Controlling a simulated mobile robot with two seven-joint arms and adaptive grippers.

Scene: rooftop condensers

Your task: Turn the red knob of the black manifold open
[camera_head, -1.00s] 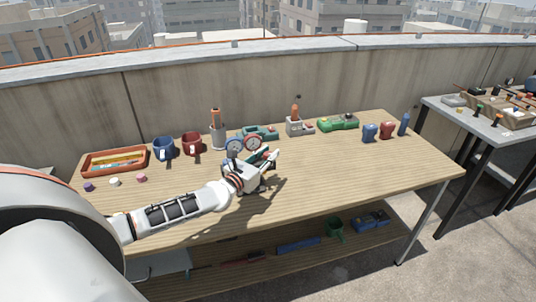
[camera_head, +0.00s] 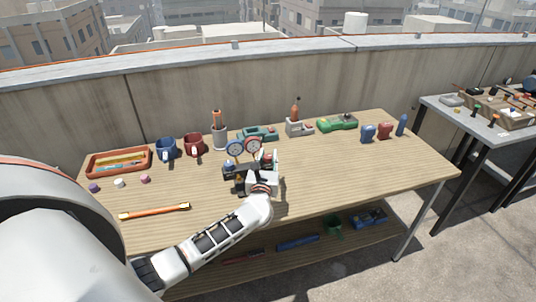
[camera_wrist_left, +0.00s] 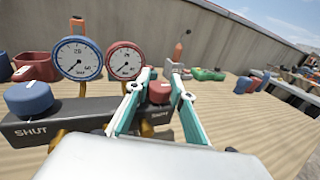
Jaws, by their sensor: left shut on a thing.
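The black manifold (camera_wrist_left: 62,124) lies on the wooden workbench, with a blue-rimmed gauge (camera_wrist_left: 78,58) and a red-rimmed gauge (camera_wrist_left: 125,60) above it. Its red knob (camera_wrist_left: 160,92) is at the right end in the left wrist view, and its blue knob (camera_wrist_left: 28,98) is at the left end. The word SHUT shows below each knob. My left gripper (camera_wrist_left: 161,80) is shut on the red knob, one teal finger on each side. In the head view, my left gripper (camera_head: 266,158) covers the manifold's right part. My right gripper is not in view.
An orange-handled tool (camera_head: 155,211) lies at the front left. A green device (camera_head: 337,123) sits at the back right. The bench's right front is clear.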

